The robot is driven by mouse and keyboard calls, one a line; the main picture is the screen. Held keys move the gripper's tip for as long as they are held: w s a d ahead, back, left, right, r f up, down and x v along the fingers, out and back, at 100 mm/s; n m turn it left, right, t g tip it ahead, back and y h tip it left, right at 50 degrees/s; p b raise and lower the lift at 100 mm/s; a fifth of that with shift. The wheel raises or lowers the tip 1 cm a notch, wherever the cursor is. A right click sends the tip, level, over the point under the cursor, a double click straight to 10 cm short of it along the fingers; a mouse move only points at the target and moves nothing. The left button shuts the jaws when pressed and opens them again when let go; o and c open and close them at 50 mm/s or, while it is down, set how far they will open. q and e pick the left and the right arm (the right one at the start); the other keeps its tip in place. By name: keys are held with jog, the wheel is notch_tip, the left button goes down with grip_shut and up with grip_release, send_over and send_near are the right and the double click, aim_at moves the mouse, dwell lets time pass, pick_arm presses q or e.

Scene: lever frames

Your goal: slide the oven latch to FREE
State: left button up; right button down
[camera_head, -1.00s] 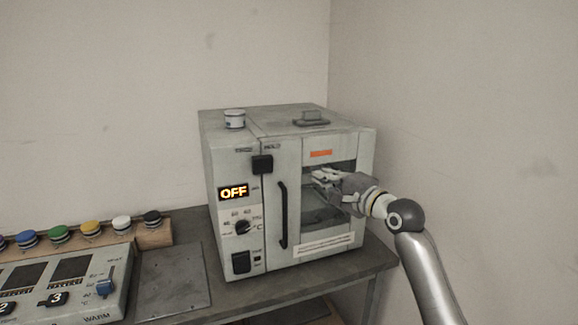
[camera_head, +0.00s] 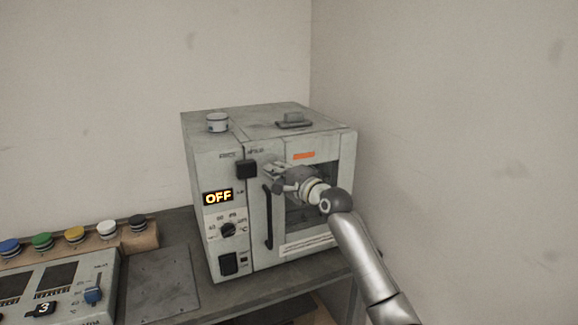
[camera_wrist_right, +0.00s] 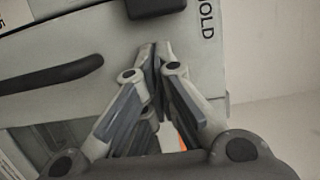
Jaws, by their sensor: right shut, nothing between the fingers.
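The oven (camera_head: 225,130) stands on the bench with its door shut. Its latch is a black block (camera_head: 246,168) high on the front, near the seam beside the door. Two small labels sit above it; the latch is nearer the right one, which reads HOLD in the wrist view. The latch (camera_wrist_right: 155,6) is partly cut off at that view's top edge. My right gripper (camera_head: 268,171) is shut and empty, in front of the upper door, just right of the latch. Its fingertips (camera_wrist_right: 155,48) appear a little below the latch, apart from it. My left gripper is out of view.
A black vertical door handle (camera_head: 268,217) is below the fingers. The display (camera_head: 218,197) reads OFF above a dial (camera_head: 228,230). A control panel (camera_head: 60,285) and coloured knobs (camera_head: 75,234) are at left. A wall is close on the right.

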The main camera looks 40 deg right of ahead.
aim_at(254, 172)
jog(key=shift+w+a, duration=0.1)
jog(key=shift+a, duration=0.7)
jog(key=shift+d, duration=0.1)
jog(key=a+p, duration=0.1)
jog(key=a, duration=0.1)
jog(key=w+a+p, duration=0.1)
jog(key=a+p, duration=0.1)
jog(key=shift+a+r, duration=0.1)
jog(key=shift+a, duration=0.05)
